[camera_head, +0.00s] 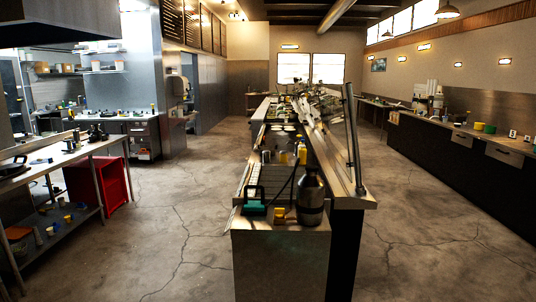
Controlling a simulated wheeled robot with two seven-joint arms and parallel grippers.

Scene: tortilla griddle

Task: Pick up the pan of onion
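I look down a kitchen from some distance. No pan of onion can be made out for certain. Small metal food pans (283,140) are set in the long central counter (281,262), too small to tell what they hold. A dark pan (12,165) sits on the steel table at the left edge, its contents not visible. Neither of my grippers is in view.
The central counter's near end holds a teal item (254,209), a yellow item (279,213) and a dark bottle (311,196). A red crate (117,187) stands by the left steel table (75,150). Cracked floor (180,220) is open on both sides of the counter.

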